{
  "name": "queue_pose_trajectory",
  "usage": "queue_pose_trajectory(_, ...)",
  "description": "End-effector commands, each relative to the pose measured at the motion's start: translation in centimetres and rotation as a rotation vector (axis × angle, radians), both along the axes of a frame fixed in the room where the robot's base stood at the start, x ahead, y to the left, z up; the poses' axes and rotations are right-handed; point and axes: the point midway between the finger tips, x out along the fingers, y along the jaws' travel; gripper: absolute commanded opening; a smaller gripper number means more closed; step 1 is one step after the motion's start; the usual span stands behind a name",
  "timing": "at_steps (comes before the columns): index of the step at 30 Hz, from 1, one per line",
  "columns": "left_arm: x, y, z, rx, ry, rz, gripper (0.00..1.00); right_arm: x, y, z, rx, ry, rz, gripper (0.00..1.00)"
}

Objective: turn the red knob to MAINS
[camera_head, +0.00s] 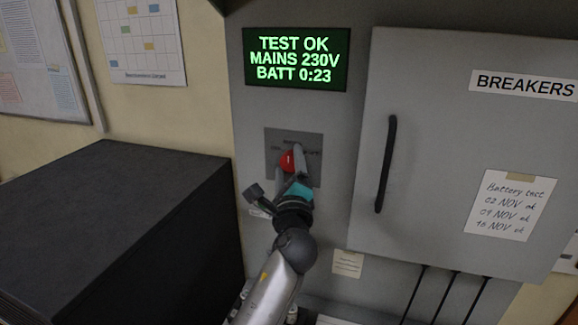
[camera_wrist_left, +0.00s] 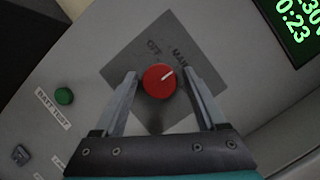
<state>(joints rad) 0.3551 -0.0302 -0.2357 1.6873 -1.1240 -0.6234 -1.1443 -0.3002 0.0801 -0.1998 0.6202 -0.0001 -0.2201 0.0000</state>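The red knob (camera_head: 287,161) sits on a grey plate (camera_head: 274,143) on the cabinet front, partly hidden by my gripper in the head view. In the left wrist view the knob (camera_wrist_left: 158,84) shows whole, its white pointer mark aimed to the upper right. The plate's labels read OFF and MAIN, the latter partly hidden by a finger. The mark lies on the MAIN side; I cannot tell if it lines up exactly. My left gripper (camera_wrist_left: 160,75) is open, one finger on each side of the knob, with gaps showing. My right gripper is not in view.
A green display (camera_head: 296,59) reads TEST OK, MAINS 230V, BATT 0:23. A breaker door (camera_head: 440,130) with a black handle (camera_head: 386,163) stands to the right. A black box (camera_head: 120,220) is at the left. A green button (camera_wrist_left: 64,96) sits beside the plate.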

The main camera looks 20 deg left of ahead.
Motion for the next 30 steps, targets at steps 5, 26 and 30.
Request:
queue_pose_trajectory(5, 0.0, 0.0, 0.0, 0.000, -0.001, -0.001, 0.83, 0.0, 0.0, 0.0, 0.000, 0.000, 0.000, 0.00)
queue_pose_trajectory(26, -7.3, -2.4, -1.6, -0.002, 0.002, -0.002, 0.83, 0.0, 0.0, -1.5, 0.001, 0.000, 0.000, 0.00)
queue_pose_trajectory(30, -10.0, -3.3, -2.1, -0.004, 0.002, -0.002, 0.83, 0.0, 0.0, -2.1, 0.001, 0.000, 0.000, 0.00)
